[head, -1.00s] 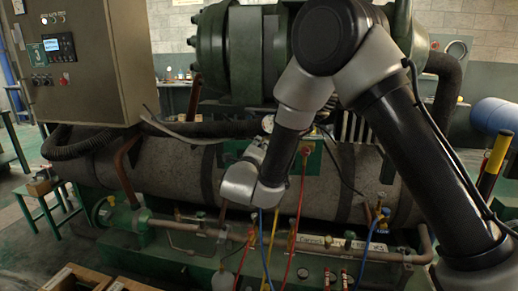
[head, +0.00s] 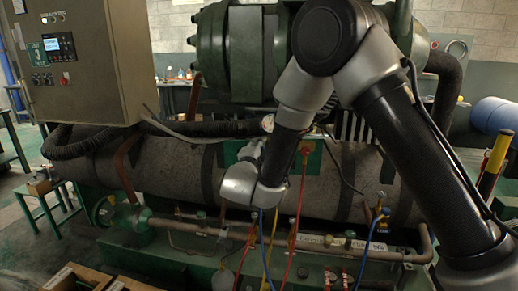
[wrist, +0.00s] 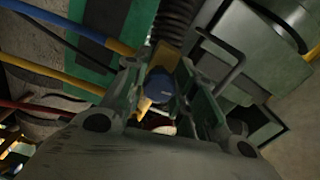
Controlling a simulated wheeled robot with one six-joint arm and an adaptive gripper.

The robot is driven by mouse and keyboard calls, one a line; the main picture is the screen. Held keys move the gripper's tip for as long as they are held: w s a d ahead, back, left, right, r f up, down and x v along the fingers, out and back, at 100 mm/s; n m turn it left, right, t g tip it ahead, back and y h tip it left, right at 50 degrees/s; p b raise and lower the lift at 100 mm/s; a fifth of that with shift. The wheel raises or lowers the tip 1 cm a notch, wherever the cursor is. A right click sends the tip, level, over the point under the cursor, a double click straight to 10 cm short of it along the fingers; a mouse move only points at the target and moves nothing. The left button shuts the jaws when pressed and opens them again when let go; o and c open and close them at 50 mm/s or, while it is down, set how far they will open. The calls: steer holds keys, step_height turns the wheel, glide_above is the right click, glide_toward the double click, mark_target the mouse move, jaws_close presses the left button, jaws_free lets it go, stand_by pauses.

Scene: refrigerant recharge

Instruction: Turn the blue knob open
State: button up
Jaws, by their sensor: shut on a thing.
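The blue knob (wrist: 159,84) sits between the two fingers of my gripper (wrist: 161,92) in the wrist view. The fingers are shut on it, one on each side. Yellow fittings show beside the knob. In the head view, the end of my arm reaches the green panel (head: 312,165) in front of the large tank. There my own wrist hides the knob and most of my gripper. A round gauge (head: 268,123) shows just above.
Red (head: 297,225), yellow and blue hoses hang below the panel, close to my wrist. Pipes and valves (head: 130,218) run along the machine's lower front. A control cabinet (head: 85,65) stands at left. Boxes (head: 75,278) lie at the bottom left.

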stand_by(0.4)
steer(key=o, duration=1)
steer(key=shift+o, duration=0.2)
steer(key=s+a, duration=0.2)
steer(key=s, duration=0.9)
steer(key=shift+s+a, duration=0.15)
steer(key=shift+s, duration=0.25)
